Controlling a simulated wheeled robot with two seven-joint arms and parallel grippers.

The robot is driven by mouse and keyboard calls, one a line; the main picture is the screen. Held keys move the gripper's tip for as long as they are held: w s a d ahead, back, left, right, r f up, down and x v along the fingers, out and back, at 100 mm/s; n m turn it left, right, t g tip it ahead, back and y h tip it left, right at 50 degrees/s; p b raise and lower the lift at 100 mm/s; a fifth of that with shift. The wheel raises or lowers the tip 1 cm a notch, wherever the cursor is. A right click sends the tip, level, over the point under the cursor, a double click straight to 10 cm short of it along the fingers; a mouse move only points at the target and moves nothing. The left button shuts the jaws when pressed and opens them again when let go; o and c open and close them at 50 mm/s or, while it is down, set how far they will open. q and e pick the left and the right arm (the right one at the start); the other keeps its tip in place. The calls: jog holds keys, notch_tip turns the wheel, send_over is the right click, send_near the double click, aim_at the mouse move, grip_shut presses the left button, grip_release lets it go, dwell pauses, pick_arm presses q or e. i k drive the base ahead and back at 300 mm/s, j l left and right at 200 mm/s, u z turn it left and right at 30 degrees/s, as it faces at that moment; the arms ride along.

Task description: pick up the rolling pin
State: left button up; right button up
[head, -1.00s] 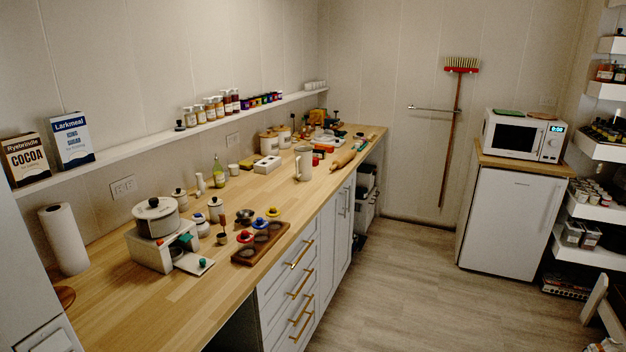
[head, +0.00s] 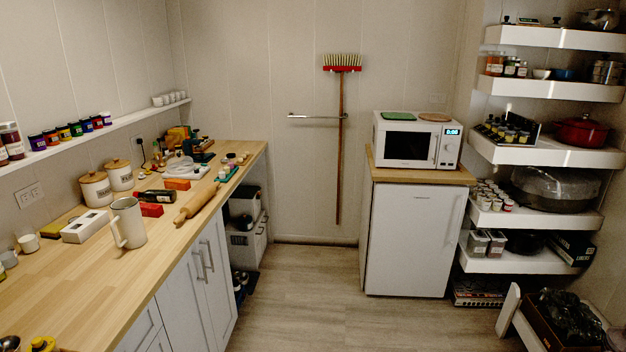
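The wooden rolling pin (head: 199,203) lies on the wooden counter (head: 112,276), near its front edge in the left half of the head view. It lies at a slant, with its near handle close to a tall white pitcher (head: 128,223). Nothing covers the rolling pin. Neither of my grippers shows in the head view.
Beside the pin are a dark bottle (head: 155,196), red blocks (head: 177,184) and a teal strip (head: 228,175). White canisters (head: 96,189) stand behind. The floor (head: 318,300) before the counter is clear. A small white fridge (head: 415,240) and shelves (head: 545,150) stand right.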

aim_at(197, 202)
jog(key=i+u, duration=0.1)
jog(key=i, duration=0.75)
jog(key=i+l+u, duration=0.1)
jog(key=i, duration=0.75)
